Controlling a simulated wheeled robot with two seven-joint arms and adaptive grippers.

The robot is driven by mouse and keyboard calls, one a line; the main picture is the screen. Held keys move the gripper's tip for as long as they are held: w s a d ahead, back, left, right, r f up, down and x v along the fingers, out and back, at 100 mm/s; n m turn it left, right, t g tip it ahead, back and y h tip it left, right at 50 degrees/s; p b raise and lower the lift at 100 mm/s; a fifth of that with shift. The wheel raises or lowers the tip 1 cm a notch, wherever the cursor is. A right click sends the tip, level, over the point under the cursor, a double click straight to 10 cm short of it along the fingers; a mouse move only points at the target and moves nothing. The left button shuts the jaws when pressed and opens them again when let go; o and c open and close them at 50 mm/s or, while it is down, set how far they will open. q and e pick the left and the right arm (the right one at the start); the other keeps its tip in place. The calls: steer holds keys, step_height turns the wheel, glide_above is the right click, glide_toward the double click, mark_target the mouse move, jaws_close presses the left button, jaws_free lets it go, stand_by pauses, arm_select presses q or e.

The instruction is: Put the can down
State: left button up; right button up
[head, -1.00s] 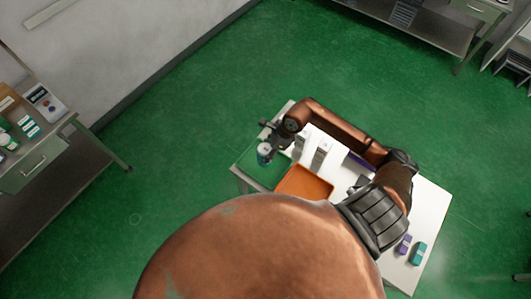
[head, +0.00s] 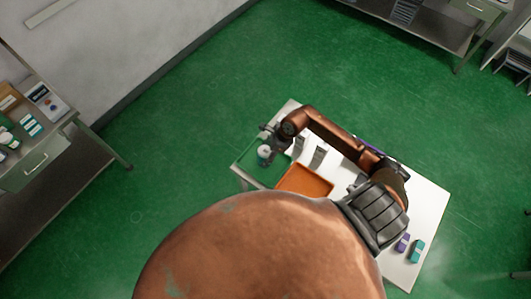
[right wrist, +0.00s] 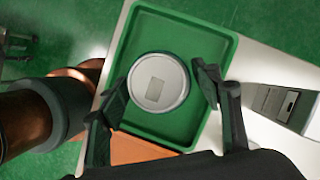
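The can (head: 264,151), with a pale round lid, stands upright in the green tray (head: 247,164) at the left end of the white table. In the right wrist view the can (right wrist: 158,82) shows from above, inside the green tray (right wrist: 180,22). My right gripper (head: 269,139) is right at the can. In the right wrist view its two fingers (right wrist: 162,88) are spread on either side of the can. A gap shows at the right finger; the left finger is very close to the can, and I cannot tell if it touches. My left gripper is not in view.
An orange tray (head: 305,180) lies beside the green tray. Pale upright blocks (head: 318,155) stand close behind, under my right arm. A purple item (head: 402,243) and a teal item (head: 418,250) are at the table's near right. A side bench (head: 50,155) stands at left.

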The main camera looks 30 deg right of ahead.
steer(key=shift+o, duration=0.4)
steer(key=shift+r, duration=0.25)
steer(key=b+v, duration=0.1)
steer(key=v, duration=1)
steer(key=shift+s+d+r+b, duration=0.2)
steer(key=shift+r+b, duration=0.15)
steer(key=shift+b, duration=0.05)
